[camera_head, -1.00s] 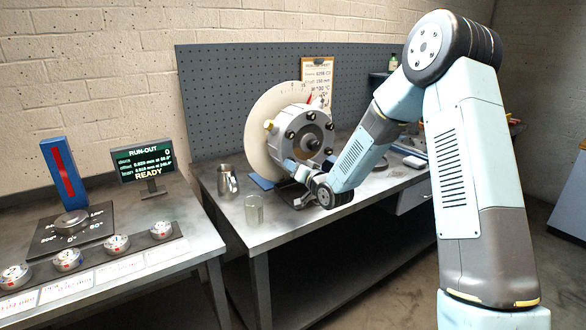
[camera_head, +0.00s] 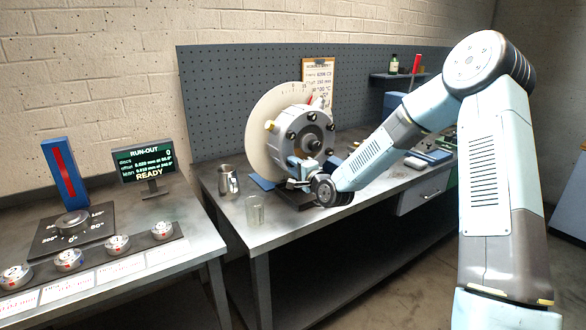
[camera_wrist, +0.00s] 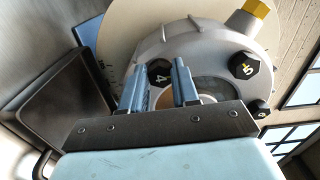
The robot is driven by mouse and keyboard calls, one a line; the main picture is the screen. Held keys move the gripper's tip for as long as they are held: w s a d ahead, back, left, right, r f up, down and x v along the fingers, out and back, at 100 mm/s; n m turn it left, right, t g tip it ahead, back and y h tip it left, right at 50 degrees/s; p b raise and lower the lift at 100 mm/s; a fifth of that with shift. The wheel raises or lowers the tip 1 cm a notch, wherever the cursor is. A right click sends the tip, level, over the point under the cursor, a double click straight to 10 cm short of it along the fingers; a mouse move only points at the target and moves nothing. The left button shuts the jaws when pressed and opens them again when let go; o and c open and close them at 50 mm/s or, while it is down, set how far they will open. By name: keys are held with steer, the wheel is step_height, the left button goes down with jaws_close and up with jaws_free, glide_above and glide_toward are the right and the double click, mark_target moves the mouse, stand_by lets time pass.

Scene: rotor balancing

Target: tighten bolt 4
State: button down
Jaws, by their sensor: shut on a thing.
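The grey rotor hub (camera_head: 290,142) with black bolts stands in front of a pale disc (camera_head: 260,130) on the bench. In the wrist view the black bolt marked 4 (camera_wrist: 159,72) lies between the two blue fingers of my gripper (camera_wrist: 158,82). The gripper is shut on this bolt, and the fingers hide part of its sides. In the head view my gripper (camera_head: 303,168) is at the lower part of the hub, and bolt 4 is hidden there. A bolt marked 5 (camera_wrist: 244,67) sits to the right on the hub.
A yellow fitting (camera_wrist: 255,9) sticks out of the hub rim. The run-out display (camera_head: 143,164) reads READY. A clipboard (camera_head: 318,78) hangs behind the disc.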

steer(key=m, duration=0.6)
steer(key=shift+d+f+m, duration=0.1)
steer(key=shift+m, duration=0.3)
stand_by(0.4)
steer(key=c, duration=1.2)
jaws_free()
steer(key=o, duration=0.4)
steer(key=shift+c, duration=0.2)
steer(key=v, duration=1.3)
steer(key=shift+s+d, duration=0.25)
steer(key=shift+s, duration=0.05)
